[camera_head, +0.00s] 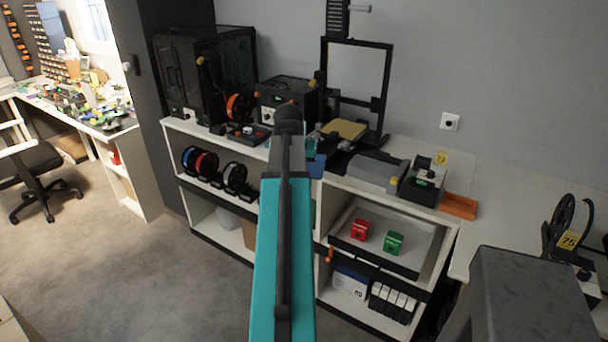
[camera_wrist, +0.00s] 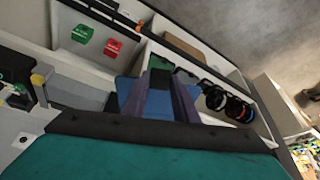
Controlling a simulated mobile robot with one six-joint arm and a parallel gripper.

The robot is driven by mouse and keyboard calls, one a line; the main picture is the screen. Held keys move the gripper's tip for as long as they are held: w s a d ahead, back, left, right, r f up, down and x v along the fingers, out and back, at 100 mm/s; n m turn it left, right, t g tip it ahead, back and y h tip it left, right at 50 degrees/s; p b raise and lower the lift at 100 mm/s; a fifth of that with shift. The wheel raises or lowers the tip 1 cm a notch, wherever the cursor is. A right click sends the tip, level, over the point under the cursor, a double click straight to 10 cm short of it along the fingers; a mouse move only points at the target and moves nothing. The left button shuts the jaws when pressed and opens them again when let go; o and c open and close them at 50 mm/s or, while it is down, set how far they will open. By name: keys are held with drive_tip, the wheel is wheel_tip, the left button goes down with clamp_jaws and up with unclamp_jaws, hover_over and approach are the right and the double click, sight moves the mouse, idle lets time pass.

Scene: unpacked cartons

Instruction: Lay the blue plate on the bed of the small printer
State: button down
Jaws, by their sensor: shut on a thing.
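The blue plate (camera_head: 317,166) shows just right of my arm, in front of the shelf unit's top edge; the arm hides part of it. In the wrist view, my gripper (camera_wrist: 160,82) is shut on the blue plate (camera_wrist: 158,104), which shows between and beside the dark fingers. In the head view my arm hides the fingers. A small dark boxy printer (camera_head: 287,97) stands at the back of the counter, behind the arm's end. An open-frame printer (camera_head: 383,90) with a tan bed (camera_head: 345,129) stands right of it. I cannot tell which is meant.
A large black enclosed printer (camera_head: 205,75) stands left. An orange spool (camera_head: 239,106) is beside the small one. A grey box (camera_head: 374,172) and an orange tray (camera_head: 458,206) line the front right. Red (camera_head: 360,229) and green (camera_head: 393,243) boxes sit in a tray below.

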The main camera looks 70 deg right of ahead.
drive_tip(key=w+a+r+n+t+y, duration=0.1)
drive_tip(key=w+a+n, duration=0.3)
drive_tip(key=w+a, duration=1)
drive_tip(key=w+a+n+t+y, duration=0.1)
drive_tip(key=w+a+n, duration=0.3)
drive_tip(key=w+a, duration=0.95)
drive_tip(key=w+a+n, duration=0.2)
drive_tip(key=w+a, duration=0.2)
drive_tip(key=a, duration=0.8)
drive_tip(key=w+a+n+t+y, duration=0.1)
drive_tip(key=w+a+n, duration=0.2)
drive_tip(key=a, duration=0.9)
drive_tip(key=w+a+r+n+y, duration=0.1)
drive_tip(key=w+a, duration=0.5)
drive_tip(key=a, duration=0.6)
drive_tip(key=shift+w+n+t, duration=0.3)
drive_tip(key=shift+n, duration=0.5)
drive_tip(key=shift+r, duration=0.1)
